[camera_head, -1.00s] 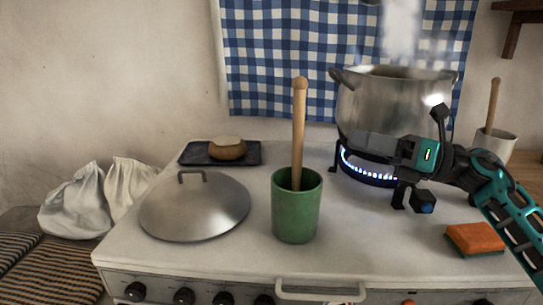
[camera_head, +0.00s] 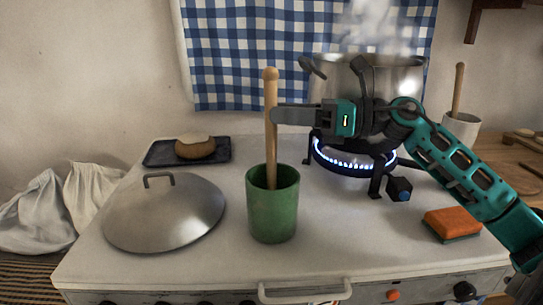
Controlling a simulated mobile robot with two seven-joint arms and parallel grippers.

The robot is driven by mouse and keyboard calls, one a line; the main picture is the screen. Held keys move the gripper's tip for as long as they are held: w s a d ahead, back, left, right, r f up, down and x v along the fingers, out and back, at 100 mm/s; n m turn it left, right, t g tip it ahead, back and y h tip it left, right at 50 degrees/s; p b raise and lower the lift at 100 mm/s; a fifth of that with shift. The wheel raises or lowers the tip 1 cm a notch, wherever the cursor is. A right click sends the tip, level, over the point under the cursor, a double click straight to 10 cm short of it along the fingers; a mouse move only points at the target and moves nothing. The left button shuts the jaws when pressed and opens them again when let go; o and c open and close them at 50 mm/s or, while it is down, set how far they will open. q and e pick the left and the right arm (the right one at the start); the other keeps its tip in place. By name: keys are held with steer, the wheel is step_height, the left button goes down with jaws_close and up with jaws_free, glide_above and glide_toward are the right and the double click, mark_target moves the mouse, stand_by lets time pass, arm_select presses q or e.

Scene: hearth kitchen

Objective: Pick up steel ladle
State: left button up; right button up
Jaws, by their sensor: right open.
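I see no steel ladle head. A wooden handle (camera_head: 270,90) with a knobbed top stands nearly upright in a green cup (camera_head: 273,210) on the white stove top; its lower end is hidden inside, so I cannot tell what it belongs to. My right gripper (camera_head: 276,115) is open, pointing left at the upper part of this handle. A grey finger overlaps the handle in the picture; I cannot tell whether it touches it. Another wooden handle (camera_head: 458,88) stands in a pale cup (camera_head: 462,128) at the right. My left gripper is not in view.
A steaming steel pot (camera_head: 400,72) stands behind my right arm over a lit gas burner (camera_head: 350,165). A steel lid (camera_head: 165,215) lies left of the green cup. A dark tray (camera_head: 160,153) with a loaf-like thing (camera_head: 195,147) is behind; an orange sponge (camera_head: 452,222) lies right.

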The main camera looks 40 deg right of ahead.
steer(key=p+x, duration=0.1)
steer(key=x, duration=0.3)
steer(key=shift+w+r, duration=0.1)
steer(key=shift+w+a, duration=0.35)
steer(key=shift+a, duration=0.05)
jaws_close()
